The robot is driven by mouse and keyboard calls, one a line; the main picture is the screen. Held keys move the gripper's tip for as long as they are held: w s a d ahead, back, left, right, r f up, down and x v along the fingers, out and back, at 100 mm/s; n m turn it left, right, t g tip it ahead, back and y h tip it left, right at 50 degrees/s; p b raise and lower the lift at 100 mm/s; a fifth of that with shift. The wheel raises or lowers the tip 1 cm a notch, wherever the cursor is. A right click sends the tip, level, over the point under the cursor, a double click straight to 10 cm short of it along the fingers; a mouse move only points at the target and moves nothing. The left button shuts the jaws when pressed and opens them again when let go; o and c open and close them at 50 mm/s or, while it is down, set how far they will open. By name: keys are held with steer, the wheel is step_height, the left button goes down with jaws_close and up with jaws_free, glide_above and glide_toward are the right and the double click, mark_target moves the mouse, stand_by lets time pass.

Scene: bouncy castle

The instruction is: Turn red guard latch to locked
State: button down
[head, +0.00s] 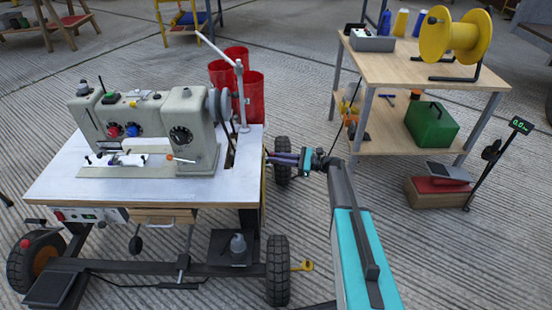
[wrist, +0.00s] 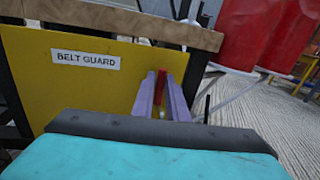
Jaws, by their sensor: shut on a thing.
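The red guard latch (wrist: 161,82) stands roughly upright against the yellow belt guard (wrist: 95,75), near the panel's right edge in the wrist view. The guard carries a white label reading BELT GUARD (wrist: 85,61). My gripper (wrist: 163,95) has its two purple fingers on either side of the latch and is shut on it. In the head view my gripper (head: 270,158) reaches the right side of the sewing machine table (head: 60,180). The latch is hidden there. I cannot read any locked or unlocked marking.
A sewing machine (head: 190,120) stands on the wheeled table. Red bins (head: 252,95) stand behind its right corner. A wooden shelf unit (head: 400,70) with a yellow reel (head: 437,35) and a green box (head: 430,125) stands at the right. The floor between is mostly clear.

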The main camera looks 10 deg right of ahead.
steer(key=shift+d+f+n+g+y+b, duration=0.1)
steer(key=shift+f+n+g+y+b, duration=0.3)
steer(key=shift+n, duration=2.85)
steer(key=shift+a+f+n+g+y+b, duration=0.1)
steer(key=shift+n+g+y, duration=0.5)
steer(key=shift+n, duration=2.6)
steer(key=shift+d+f+n+g+y+b, duration=0.15)
steer(key=shift+n+g+y, duration=0.35)
steer(key=shift+n, duration=2.75)
steer(key=c, duration=1.8)
jaws_free()
steer(key=shift+f, duration=0.1)
steer(key=shift+o, duration=0.2)
steer(key=shift+s, duration=0.1)
